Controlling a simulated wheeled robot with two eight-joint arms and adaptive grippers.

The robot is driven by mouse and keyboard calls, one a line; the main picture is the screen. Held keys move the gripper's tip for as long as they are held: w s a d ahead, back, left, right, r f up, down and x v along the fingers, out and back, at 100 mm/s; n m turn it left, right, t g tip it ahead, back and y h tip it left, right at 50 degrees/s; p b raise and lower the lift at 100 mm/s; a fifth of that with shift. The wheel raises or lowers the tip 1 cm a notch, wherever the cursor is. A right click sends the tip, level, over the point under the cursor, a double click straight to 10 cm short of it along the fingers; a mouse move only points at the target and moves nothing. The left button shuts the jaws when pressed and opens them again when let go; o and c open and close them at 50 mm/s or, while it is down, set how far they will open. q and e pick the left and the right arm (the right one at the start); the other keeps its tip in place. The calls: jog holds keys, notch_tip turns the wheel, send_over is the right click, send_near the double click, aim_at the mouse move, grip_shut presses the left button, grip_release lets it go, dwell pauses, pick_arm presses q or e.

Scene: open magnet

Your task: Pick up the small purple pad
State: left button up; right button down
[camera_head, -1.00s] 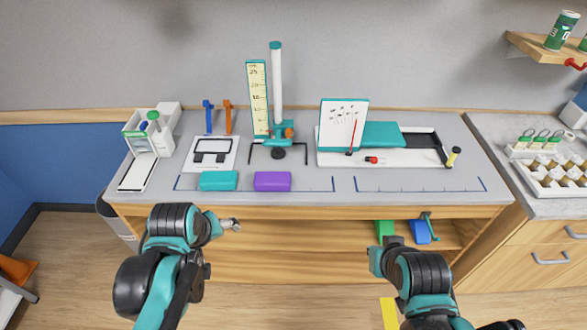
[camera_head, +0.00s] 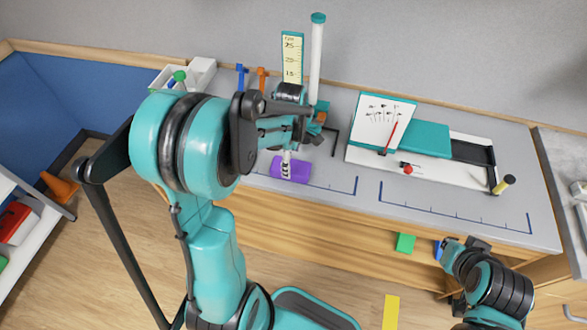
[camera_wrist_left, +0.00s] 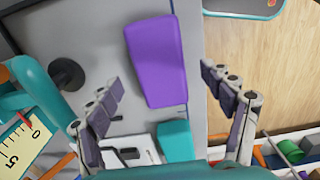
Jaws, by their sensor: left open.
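The small purple pad (camera_head: 291,170) lies on the grey bench top near its front edge, partly behind my left gripper in the head view. My left gripper (camera_head: 287,163) is over the pad, open and empty. In the left wrist view the purple pad (camera_wrist_left: 155,58) shows between the spread fingers of the left gripper (camera_wrist_left: 160,80), apart from both. A teal pad (camera_wrist_left: 176,141) lies close beside it. My right arm's end (camera_head: 462,250) is low in front of the bench; its fingers are not clear.
A stand with a ruler scale (camera_head: 292,58) and a white column (camera_head: 316,60) rises behind the pad.

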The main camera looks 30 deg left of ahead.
pick_arm(q)
notch_tip(320, 180, down, 4)
jog(key=shift+a+f+b, duration=0.1)
jog(key=shift+b, duration=0.5)
jog(key=c, duration=1.1)
jog(key=shift+c, duration=0.2)
